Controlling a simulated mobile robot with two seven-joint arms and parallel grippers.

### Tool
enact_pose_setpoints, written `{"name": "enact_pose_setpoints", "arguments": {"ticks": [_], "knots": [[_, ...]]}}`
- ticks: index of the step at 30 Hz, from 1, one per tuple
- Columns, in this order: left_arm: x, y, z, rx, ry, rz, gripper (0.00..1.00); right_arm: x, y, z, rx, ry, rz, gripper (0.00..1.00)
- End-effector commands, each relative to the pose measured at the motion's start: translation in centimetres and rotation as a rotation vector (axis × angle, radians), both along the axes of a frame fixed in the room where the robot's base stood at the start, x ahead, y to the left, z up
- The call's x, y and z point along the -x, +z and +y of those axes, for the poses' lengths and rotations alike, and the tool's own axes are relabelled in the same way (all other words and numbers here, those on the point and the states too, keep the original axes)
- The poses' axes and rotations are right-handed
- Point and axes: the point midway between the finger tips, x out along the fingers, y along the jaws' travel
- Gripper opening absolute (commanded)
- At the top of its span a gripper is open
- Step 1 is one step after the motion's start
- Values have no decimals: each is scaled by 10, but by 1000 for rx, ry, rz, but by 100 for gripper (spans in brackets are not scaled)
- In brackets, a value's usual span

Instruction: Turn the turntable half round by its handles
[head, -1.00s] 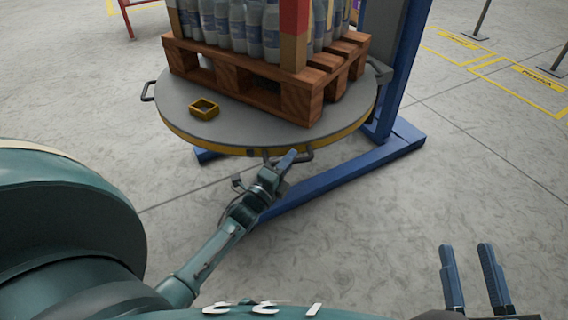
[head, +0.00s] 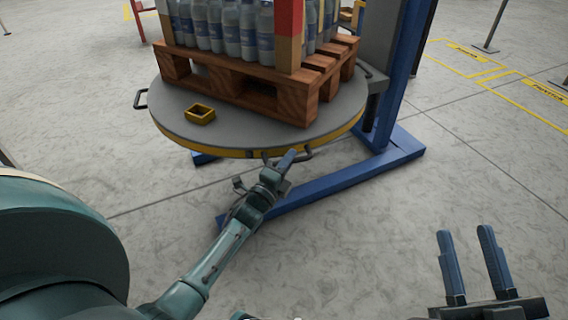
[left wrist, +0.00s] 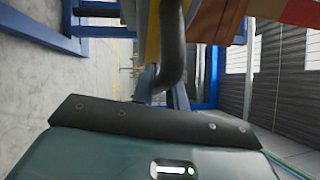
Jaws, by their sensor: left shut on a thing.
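The round grey turntable (head: 230,133) with a yellow rim carries a wooden pallet (head: 245,86) of bottles. One dark handle (head: 141,98) sticks out at its left edge. Another handle (head: 303,154) is at the front edge, partly hidden by my left gripper (head: 287,160). My left gripper is shut on this front handle, whose dark bent bar (left wrist: 172,45) fills the middle of the left wrist view. My right gripper (head: 468,262) is at the lower right, open and empty, fingers apart, well away from the turntable.
A small yellow open box (head: 200,114) sits on the turntable's bare left part. The blue mast (head: 403,70) stands behind at the right, and its blue base legs (head: 340,183) run along the floor near my left arm.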

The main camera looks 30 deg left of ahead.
Motion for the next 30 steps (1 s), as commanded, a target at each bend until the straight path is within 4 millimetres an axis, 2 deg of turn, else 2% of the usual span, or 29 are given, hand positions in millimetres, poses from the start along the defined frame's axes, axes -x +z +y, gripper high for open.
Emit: {"name": "enact_pose_setpoints", "arguments": {"ticks": [16,17,24,30], "knots": [[-4,0,0,0,5,2,0,-2,5,0,4,0,-28,36],[-4,0,0,0,5,2,16,-2,5,0,4,0,-28,36],[-4,0,-1,-1,3,2,36,-1,4,0,4,0,-23,36],[-4,0,-2,0,1,1,36,0,2,0,4,1,-15,36]]}}
